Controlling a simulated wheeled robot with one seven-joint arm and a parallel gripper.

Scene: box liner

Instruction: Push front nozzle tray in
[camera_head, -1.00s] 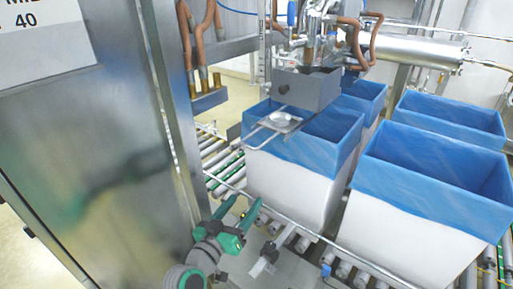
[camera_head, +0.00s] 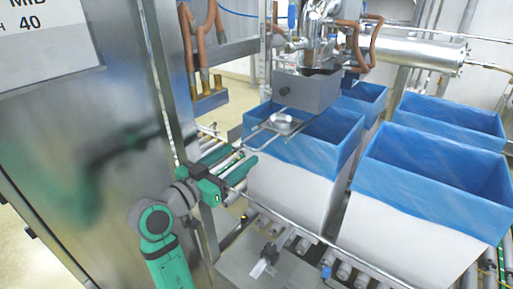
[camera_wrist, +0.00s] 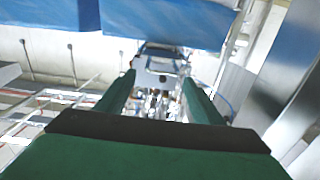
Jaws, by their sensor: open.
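The front nozzle tray (camera_head: 281,124) is a small metal dish on a wire frame. It sticks out in front of the grey nozzle box (camera_head: 307,91), above the near edge of a blue-lined white box (camera_head: 290,177). My gripper (camera_head: 240,160) is open and empty, its green fingers pointing up and right toward the tray, below and left of it and apart from it. In the wrist view the two green fingers (camera_wrist: 158,95) are spread, with the metal machine parts showing blurred between them.
A second blue-lined box (camera_head: 425,195) stands to the right, with more behind. A metal cabinet panel (camera_head: 95,130) stands close on my arm's left. A roller conveyor (camera_head: 345,272) and a rail run below the boxes. Copper pipes (camera_head: 357,45) hang by the nozzle.

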